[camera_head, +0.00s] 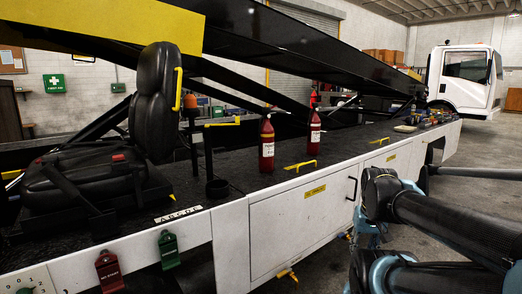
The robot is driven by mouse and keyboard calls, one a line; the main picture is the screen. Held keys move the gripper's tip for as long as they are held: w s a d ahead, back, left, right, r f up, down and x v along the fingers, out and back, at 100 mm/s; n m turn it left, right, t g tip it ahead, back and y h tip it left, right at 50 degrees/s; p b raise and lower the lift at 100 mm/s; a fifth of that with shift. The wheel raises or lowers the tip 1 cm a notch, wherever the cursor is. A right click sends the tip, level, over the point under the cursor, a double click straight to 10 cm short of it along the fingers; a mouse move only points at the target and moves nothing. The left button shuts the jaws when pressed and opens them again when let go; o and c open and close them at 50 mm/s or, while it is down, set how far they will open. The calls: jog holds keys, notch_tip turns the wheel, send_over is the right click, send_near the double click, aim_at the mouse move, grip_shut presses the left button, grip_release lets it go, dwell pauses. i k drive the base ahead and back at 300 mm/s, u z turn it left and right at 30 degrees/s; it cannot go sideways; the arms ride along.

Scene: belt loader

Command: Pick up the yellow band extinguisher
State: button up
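Two red extinguishers stand upright on the dark deck of the belt loader. The nearer red extinguisher (267,145) is left of the farther red extinguisher (314,131), with a gap between them. Each has a pale label on its body. A yellow band is not clear on either, so I cannot tell which is the yellow band extinguisher. My arm shows at the lower right as dark links with blue joints, apart from both extinguishers. I cannot make out my gripper's fingers in this view.
A black seat (155,95) and a steering post stand left of the extinguishers. The sloped conveyor (290,45) passes above and behind them. Yellow handles (300,165) lie along the deck (235,170). The white side panel (300,222) faces me. A white truck (465,80) is at back right.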

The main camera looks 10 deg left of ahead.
aim_at(266, 132)
jog(key=i, duration=0.95)
jog(key=z, duration=0.05)
